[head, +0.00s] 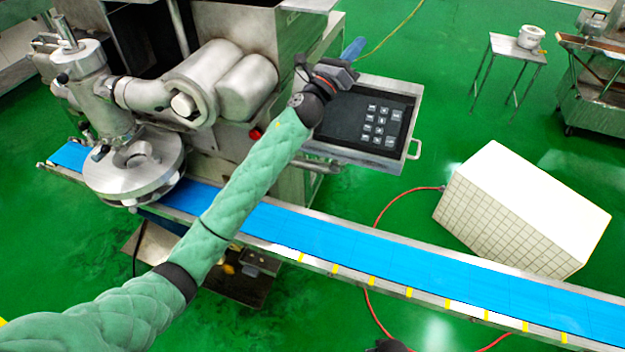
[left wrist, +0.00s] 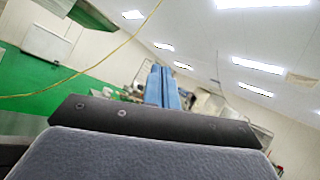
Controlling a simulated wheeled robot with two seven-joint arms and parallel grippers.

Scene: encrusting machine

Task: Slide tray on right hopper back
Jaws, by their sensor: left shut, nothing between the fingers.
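The encrusting machine (head: 228,140) stands at the upper left in the head view. The steel hopper (head: 255,35) is at its top, cut off by the picture's upper edge. A flat steel piece (head: 309,5) shows at the top edge by the hopper; I cannot tell whether it is the tray. My left arm reaches across the machine's front. My left gripper (head: 353,47) is shut and empty, right of the hopper and above the control panel. Its blue fingers (left wrist: 162,86) are together in the left wrist view, pointing toward wall and ceiling.
The control panel (head: 348,120), in a steel frame with a side handle, is just below my left gripper. A blue conveyor (head: 400,262) runs across the front. A white box (head: 525,205), a small table (head: 514,48) and a cart (head: 598,95) stand on the green floor at right.

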